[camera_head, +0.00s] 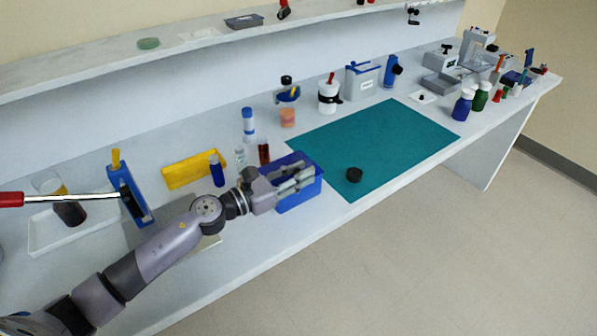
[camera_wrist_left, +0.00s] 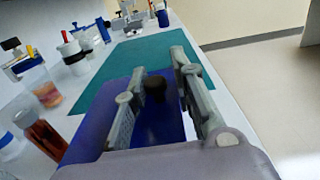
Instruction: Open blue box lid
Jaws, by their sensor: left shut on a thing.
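The blue box (camera_head: 298,196) stands at the front edge of the bench, against the left side of the teal mat. It also shows in the left wrist view (camera_wrist_left: 92,122). My left gripper (camera_head: 307,178) reaches over the box from the left, its fingers low across the top. In the left wrist view the fingers (camera_wrist_left: 165,75) lie either side of a dark blue part, which I take to be the lid; they hide much of it. How far the lid is raised I cannot tell. My right gripper is not in view.
A black round cap (camera_head: 354,174) lies on the teal mat (camera_head: 385,140). A red-handled rod (camera_head: 12,199) shows at the left. The mat is otherwise clear.

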